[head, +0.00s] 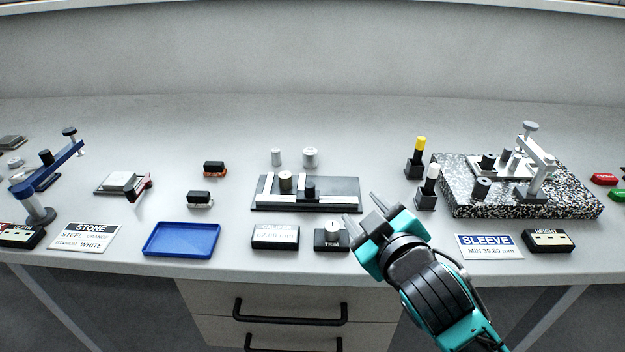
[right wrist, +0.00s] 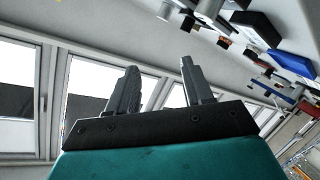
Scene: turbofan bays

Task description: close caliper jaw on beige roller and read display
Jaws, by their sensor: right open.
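The caliper (head: 338,196) lies on the bench in the middle of the head view, a dark base with pale rails and jaws. The display box (head: 275,236) in front shows a faint reading that looks like 62.20 mm. My right gripper (head: 363,213) is open and empty, just right of the caliper's front right corner and apart from it. Its two fingers also show in the right wrist view (right wrist: 158,88) with nothing between them. My left gripper is not in view.
A box with a silver knob, labelled TRIM (head: 332,238), stands near my right gripper. A blue tray (head: 181,239) lies front left. Two grey cylinders (head: 310,157) stand behind the caliper. Yellow-topped (head: 420,146) and white-topped (head: 432,174) markers and a speckled stone plate (head: 460,199) stand to the right.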

